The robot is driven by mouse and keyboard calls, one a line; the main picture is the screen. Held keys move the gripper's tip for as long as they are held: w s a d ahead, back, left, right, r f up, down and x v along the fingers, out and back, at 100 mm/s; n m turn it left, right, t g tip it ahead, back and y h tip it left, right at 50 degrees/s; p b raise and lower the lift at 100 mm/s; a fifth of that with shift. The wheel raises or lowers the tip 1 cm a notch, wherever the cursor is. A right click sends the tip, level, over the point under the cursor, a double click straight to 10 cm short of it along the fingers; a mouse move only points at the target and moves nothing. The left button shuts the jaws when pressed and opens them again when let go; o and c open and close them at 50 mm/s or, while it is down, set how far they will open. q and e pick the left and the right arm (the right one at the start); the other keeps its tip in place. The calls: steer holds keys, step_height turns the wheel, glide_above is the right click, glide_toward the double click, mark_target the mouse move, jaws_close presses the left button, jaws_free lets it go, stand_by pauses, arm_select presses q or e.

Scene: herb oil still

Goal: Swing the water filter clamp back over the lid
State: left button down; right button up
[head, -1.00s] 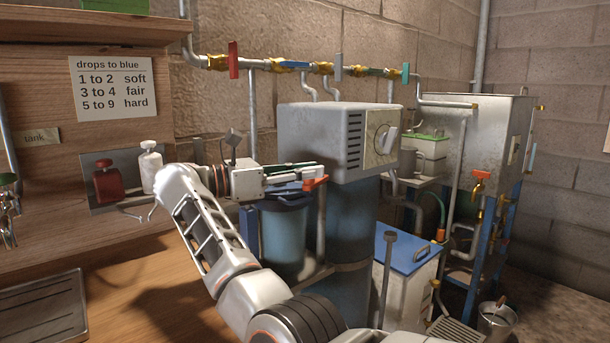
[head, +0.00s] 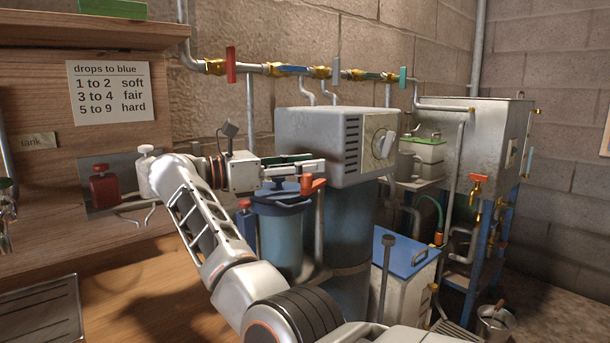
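The water filter (head: 281,240) is a blue cylinder below my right gripper in the head view. Its dark blue lid (head: 274,199) sits on top, with a small knob in the middle. A red-orange piece (head: 313,185) stands at the lid's right edge, and a smaller red piece (head: 244,204) shows at its left. I cannot tell for sure which of these belongs to the clamp. My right gripper (head: 322,163) points right, above the lid and apart from it. Its fingers are seen side-on, so their gap is unclear. My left gripper is out of view.
A grey box with a dial (head: 382,143) stands on a blue column just right of the gripper. Pipes with coloured valves (head: 292,70) run along the wall behind. A red bottle (head: 103,187) and a white bottle (head: 146,172) are at the left. The wooden counter (head: 140,290) has clear room.

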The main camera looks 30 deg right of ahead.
step_height(320, 180, up, 8)
steer(key=shift+f, duration=0.25)
